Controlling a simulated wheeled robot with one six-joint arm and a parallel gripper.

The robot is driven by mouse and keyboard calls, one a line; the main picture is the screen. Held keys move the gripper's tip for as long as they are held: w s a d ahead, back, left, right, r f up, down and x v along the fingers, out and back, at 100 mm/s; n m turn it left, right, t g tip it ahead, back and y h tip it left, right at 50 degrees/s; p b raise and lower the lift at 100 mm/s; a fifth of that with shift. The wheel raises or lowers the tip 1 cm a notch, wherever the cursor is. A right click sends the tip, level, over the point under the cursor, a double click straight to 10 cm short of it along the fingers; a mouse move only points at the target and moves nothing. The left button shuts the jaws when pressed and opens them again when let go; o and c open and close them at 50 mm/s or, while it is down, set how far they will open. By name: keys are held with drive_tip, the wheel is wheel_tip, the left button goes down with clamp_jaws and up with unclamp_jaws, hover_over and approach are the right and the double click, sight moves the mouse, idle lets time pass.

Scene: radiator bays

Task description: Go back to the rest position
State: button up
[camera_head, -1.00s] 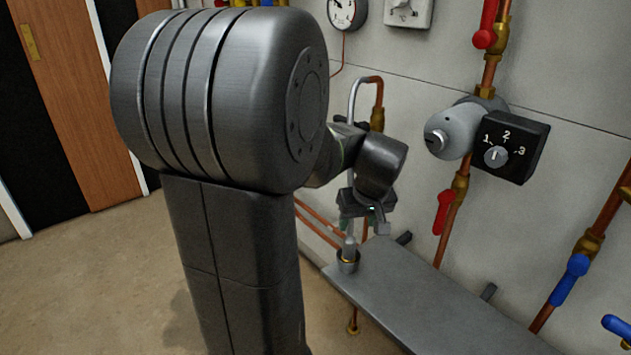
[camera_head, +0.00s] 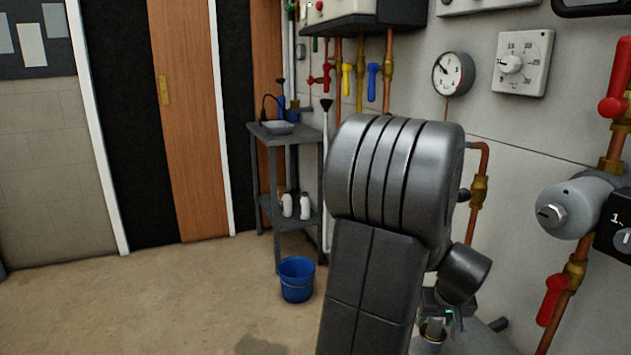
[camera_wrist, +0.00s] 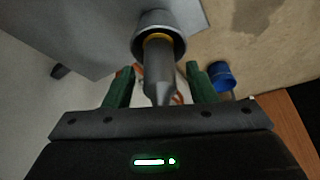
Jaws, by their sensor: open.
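My gripper (camera_wrist: 158,72) is open in the wrist view, its two green fingers spread. A grey pointed tool (camera_wrist: 160,68) with an orange band stands in a round grey holder (camera_wrist: 147,20) and shows between the fingers, with a gap on each side. In the head view my gripper is small and partly hidden behind my arm, just above the holder (camera_head: 432,329) at the lower right. The shelf (camera_wrist: 100,30) bearing the holder is mostly out of the head view.
A wall with pipes, red-handled valves, a gauge (camera_head: 453,73) and a thermostat (camera_head: 523,62) stands close on the right. A blue bucket (camera_head: 296,283) sits on the floor near a grey side table (camera_head: 283,136). The floor at left is clear.

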drive_tip(key=shift+f, duration=0.1)
drive_tip(key=shift+f+b, duration=0.25)
drive_tip(key=shift+b, duration=0.1)
drive_tip(key=w+p+v, duration=0.1)
drive_tip(key=p+v, duration=0.3)
drive_tip(key=v, duration=0.9)
drive_tip(key=b+x, duration=0.1)
drive_tip(key=x, duration=0.3)
drive_tip(key=b+x, duration=0.2)
drive_tip(key=x, duration=0.3)
drive_tip(key=s+b+x, duration=0.1)
drive_tip(key=x, duration=0.3)
drive_tip(key=shift+f, duration=0.35)
wheel_tip(320, 180, up, 12)
drive_tip(key=p, duration=0.4)
drive_tip(key=shift+w+a+p, duration=0.1)
drive_tip(key=shift+p, duration=0.2)
drive_tip(key=w+a+r+p, duration=0.4)
drive_tip(key=a+p, duration=0.5)
drive_tip(key=p, duration=0.1)
drive_tip(key=w+a+r+p, duration=0.3)
drive_tip(key=w+a+p, duration=0.1)
drive_tip(key=a+p, duration=0.5)
drive_tip(key=w+a+r+p, duration=0.4)
drive_tip(key=w+a+p, duration=0.1)
drive_tip(key=a+p, duration=0.4)
drive_tip(key=shift+r+n+p, duration=0.35)
drive_tip(key=shift+n+p, duration=0.05)
drive_tip(key=shift+p, duration=1)
